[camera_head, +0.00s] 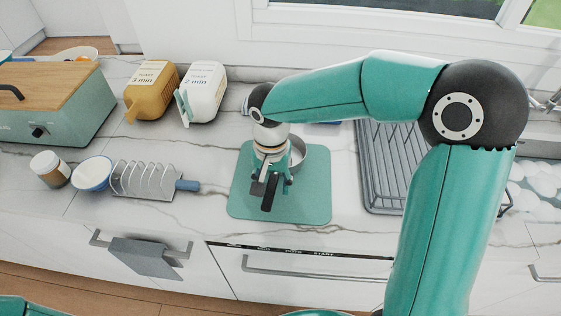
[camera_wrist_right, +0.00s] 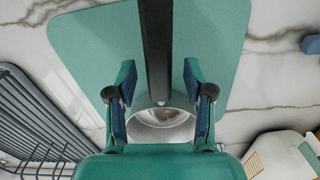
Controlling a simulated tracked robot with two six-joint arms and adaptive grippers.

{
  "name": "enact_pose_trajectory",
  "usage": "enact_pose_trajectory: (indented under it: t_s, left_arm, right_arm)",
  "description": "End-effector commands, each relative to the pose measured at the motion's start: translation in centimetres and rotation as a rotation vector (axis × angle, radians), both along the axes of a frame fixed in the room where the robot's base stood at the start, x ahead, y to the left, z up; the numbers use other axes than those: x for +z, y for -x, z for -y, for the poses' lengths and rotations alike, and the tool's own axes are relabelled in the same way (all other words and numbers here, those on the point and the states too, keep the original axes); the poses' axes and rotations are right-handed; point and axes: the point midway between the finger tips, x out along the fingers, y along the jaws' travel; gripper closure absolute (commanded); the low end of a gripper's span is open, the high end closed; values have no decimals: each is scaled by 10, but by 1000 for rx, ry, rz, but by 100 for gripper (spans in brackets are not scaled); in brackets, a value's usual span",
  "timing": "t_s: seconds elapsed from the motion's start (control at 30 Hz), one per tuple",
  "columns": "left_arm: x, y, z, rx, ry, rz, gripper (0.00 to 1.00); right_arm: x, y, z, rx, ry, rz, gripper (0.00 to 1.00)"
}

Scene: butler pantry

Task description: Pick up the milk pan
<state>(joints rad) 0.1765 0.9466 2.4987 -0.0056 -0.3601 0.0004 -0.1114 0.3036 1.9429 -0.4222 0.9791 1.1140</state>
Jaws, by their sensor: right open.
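The milk pan (camera_head: 298,152) is a small metal pan with a long dark handle (camera_head: 269,199). It sits on a green mat (camera_head: 312,208) on the counter, and the handle points toward the counter's front edge. My right gripper (camera_head: 271,180) is above the pan and hides much of it in the head view. In the right wrist view the open fingers of my right gripper (camera_wrist_right: 160,82) stand on either side of the dark handle (camera_wrist_right: 156,45), with gaps on both sides. The pan's bowl (camera_wrist_right: 160,128) shows between the fingers, partly hidden by the gripper body. My left gripper is out of view.
A grey dish rack (camera_head: 390,165) stands right of the mat. A metal toast rack (camera_head: 148,180) with a blue handle, a bowl (camera_head: 92,174) and a jar (camera_head: 49,169) are to the left. Yellow (camera_head: 152,90) and white (camera_head: 205,93) containers stand behind. Bare marble lies left of the mat.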

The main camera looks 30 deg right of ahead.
Motion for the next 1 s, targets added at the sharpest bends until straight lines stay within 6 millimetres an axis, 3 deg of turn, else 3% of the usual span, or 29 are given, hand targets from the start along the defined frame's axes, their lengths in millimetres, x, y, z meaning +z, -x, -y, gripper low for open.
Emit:
enact_pose_trajectory:
  t_s: [0.17, 0.47, 1.0]
  left_arm:
    - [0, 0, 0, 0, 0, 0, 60]
    - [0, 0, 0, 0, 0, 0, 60]
    - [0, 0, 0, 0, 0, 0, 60]
  right_arm:
    - [0, 0, 0, 0, 1, 1, 51]
    - [0, 0, 0, 0, 1, 1, 100]
    - [3, -1, 0, 0, 1, 4, 100]
